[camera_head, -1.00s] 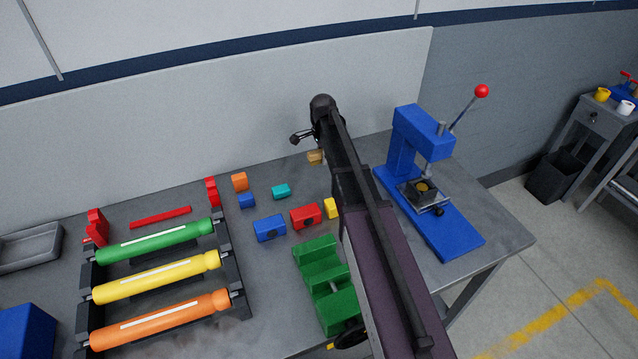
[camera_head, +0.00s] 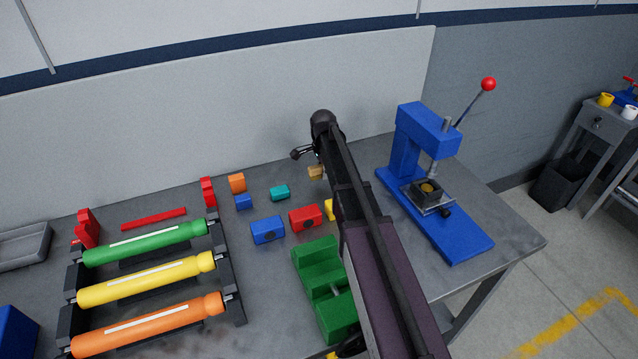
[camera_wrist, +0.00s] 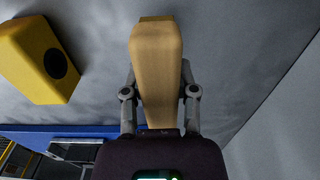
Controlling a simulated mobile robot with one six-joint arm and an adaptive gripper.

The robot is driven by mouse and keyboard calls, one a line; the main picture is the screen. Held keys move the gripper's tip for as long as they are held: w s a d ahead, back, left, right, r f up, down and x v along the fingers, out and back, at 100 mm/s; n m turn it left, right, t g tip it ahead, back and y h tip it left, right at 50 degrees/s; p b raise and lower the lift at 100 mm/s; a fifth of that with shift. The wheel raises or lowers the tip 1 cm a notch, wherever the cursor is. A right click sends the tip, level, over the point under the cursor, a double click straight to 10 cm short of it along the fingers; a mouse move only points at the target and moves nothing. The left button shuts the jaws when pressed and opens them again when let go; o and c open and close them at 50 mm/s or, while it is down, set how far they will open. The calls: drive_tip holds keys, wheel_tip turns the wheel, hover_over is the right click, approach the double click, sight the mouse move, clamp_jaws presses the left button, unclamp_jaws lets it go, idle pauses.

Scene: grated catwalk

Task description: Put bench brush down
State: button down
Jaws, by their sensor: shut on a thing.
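The bench brush shows as a tan wooden block (camera_wrist: 157,70) in the wrist view, between the two grey fingers of my gripper (camera_wrist: 160,92). My gripper is shut on it. In the head view a small tan piece of the brush (camera_head: 316,172) shows beside my dark arm, with part of my gripper (camera_head: 302,153) just above it. It is over the back part of the grey workbench (camera_head: 390,268), near the wall panel. I cannot tell whether the brush touches the bench. Most of the brush is hidden by my arm in the head view.
A blue press (camera_head: 425,140) with a red-knobbed lever stands right of my arm. A green vise (camera_head: 318,265), a red block (camera_head: 305,217), a blue block (camera_head: 268,230) and a teal block (camera_head: 280,192) lie left. A roller rack (camera_head: 228,270) is further left.

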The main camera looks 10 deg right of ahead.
sight(323, 184)
idle(0.3)
drive_tip(key=shift+f+b, duration=1.9)
drive_tip(key=shift+f, duration=0.15)
drive_tip(key=shift+c, duration=2)
unclamp_jaws()
wheel_tip(323, 184, up, 12)
drive_tip(key=p, duration=1.2)
drive_tip(key=shift+r, duration=0.2)
